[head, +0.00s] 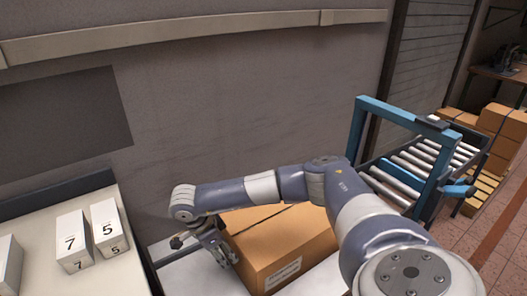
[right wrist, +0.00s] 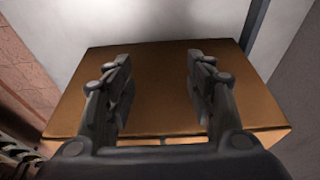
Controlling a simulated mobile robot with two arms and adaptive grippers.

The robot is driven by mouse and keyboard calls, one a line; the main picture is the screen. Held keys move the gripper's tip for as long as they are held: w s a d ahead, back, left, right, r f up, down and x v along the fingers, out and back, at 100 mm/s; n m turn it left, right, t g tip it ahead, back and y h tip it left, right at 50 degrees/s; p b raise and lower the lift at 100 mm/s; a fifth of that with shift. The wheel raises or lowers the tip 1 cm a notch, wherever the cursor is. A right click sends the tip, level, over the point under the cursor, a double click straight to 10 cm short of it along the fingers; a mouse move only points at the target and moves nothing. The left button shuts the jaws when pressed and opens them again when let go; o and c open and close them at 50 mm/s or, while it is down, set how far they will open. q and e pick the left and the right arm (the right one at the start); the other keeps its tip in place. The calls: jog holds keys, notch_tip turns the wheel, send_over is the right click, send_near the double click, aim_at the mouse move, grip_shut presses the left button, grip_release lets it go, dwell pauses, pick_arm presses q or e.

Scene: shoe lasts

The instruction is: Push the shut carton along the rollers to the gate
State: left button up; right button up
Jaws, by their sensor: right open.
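The brown carton (head: 285,250) stands on a white table top, its visible top shut and a pale label on its front side. My right gripper (head: 228,256) is at the carton's left end, and my right arm crosses in front of part of the carton. In the right wrist view the gripper (right wrist: 158,72) is open, its two fingers apart with the carton (right wrist: 158,98) behind them and nothing between them. Whether it touches the carton I cannot tell. My left gripper is out of view.
A pale table (head: 40,215) at the left bears white boxes (head: 73,240) numbered 7 and 5. Several brown cartons (head: 500,122) are stacked at the far right beside the rollers. A grey wall (head: 240,90) runs behind the white table top (head: 190,275).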

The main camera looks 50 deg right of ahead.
jog(key=shift+s+d+b, duration=0.1)
jog(key=shift+s+d, duration=0.5)
jog(key=shift+d, duration=1.65)
jog(key=shift+s+d+b, duration=0.15)
jog(key=shift+s+d, duration=0.45)
jog(key=shift+d, duration=1.7)
jog(key=shift+s+d+b, duration=0.1)
jog(key=shift+s+d, duration=0.5)
jog(key=shift+d, duration=1.65)
